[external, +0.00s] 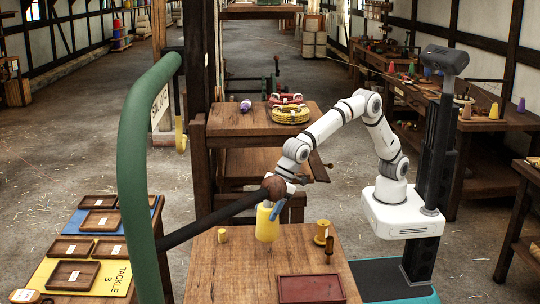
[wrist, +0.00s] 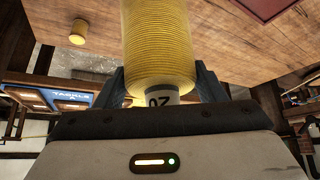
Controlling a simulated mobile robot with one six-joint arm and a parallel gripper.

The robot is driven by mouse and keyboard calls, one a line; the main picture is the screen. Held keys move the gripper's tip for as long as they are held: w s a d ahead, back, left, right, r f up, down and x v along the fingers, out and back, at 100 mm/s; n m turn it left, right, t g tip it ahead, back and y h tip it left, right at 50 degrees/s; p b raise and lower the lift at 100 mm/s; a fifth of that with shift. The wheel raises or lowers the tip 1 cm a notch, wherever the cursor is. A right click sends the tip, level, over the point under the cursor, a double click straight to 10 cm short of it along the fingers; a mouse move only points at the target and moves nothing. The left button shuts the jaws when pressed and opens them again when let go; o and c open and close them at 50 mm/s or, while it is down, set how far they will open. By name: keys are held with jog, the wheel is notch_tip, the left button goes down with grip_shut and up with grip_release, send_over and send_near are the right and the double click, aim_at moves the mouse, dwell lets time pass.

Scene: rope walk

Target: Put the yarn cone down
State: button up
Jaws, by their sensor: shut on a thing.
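The yellow yarn cone (external: 266,224) is in my gripper (external: 271,207), over the near wooden table (external: 235,275). It looks about upright, its lower end toward the table top; I cannot tell whether it touches. In the wrist view the ribbed yellow cone (wrist: 160,45) stands between the blue-grey fingers of my gripper (wrist: 160,88), which are shut on its pale end marked with dark figures. The cone hides part of the table behind it.
A small yellow spool (external: 222,235) stands left of the cone. A gold spool (external: 322,230) and a dark bottle-like piece (external: 329,252) stand to the right. A dark red tray (external: 312,290) lies in front. A green post (external: 133,185) with a dark bar (external: 215,217) is close on the left.

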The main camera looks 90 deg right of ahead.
aim_at(268, 225)
notch_tip(268, 225, down, 7)
jog(key=shift+f, duration=0.2)
dwell(0.3)
jog(key=shift+f+b, duration=0.15)
jog(key=shift+b, duration=0.2)
jog(key=o, duration=1.5)
jog(key=shift+d+r, duration=0.1)
jog(key=shift+r, duration=0.25)
jog(key=v, duration=1.1)
jog(key=shift+s+d+r, duration=0.1)
jog(key=shift+s+r, duration=0.1)
